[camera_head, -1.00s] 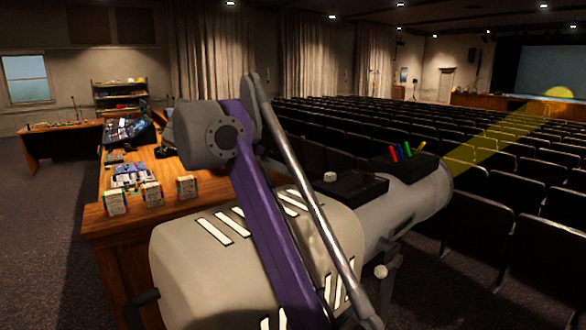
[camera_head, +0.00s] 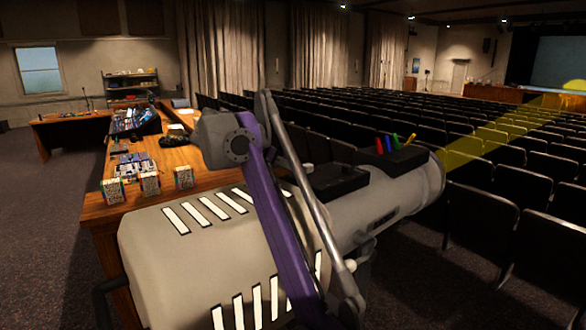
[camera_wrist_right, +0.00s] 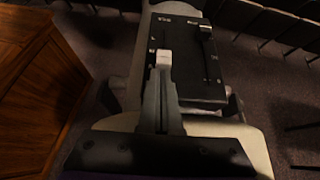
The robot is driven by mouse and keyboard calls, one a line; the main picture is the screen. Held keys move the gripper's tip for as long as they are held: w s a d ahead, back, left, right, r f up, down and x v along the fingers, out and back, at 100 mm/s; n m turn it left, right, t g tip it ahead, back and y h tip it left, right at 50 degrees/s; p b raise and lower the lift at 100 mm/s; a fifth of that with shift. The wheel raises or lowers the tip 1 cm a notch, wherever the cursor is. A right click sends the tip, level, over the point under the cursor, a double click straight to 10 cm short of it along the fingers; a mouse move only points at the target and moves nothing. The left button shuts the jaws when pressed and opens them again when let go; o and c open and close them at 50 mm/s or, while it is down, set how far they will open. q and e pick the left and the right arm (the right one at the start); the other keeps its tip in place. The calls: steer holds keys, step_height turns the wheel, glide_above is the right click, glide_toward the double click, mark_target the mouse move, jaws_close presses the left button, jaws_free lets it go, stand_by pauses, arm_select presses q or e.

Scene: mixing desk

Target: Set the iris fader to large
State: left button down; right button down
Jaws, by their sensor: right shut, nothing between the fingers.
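The iris fader has a white knob (camera_wrist_right: 164,57) in a slot on the left of a black panel (camera_wrist_right: 188,65) in the right wrist view. Small letters stand beside the slot, too small to read surely. My right gripper (camera_wrist_right: 163,82) is shut and empty, its tips right at the near side of the knob; whether they touch it I cannot tell. My left gripper is not in view.
A black holder (camera_head: 405,160) with coloured pieces stands farther along the spotlight. A wooden desk (camera_head: 100,245) with small boxes is at left; rows of seats (camera_head: 480,215) fill the right.

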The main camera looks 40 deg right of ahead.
mark_target(305, 165)
steer(key=shift+s+r, duration=0.1)
steer(key=shift+s, duration=0.15)
steer(key=shift+w+d, duration=0.15)
steer(key=shift+d, duration=1.4)
steer(key=shift+a, duration=0.15)
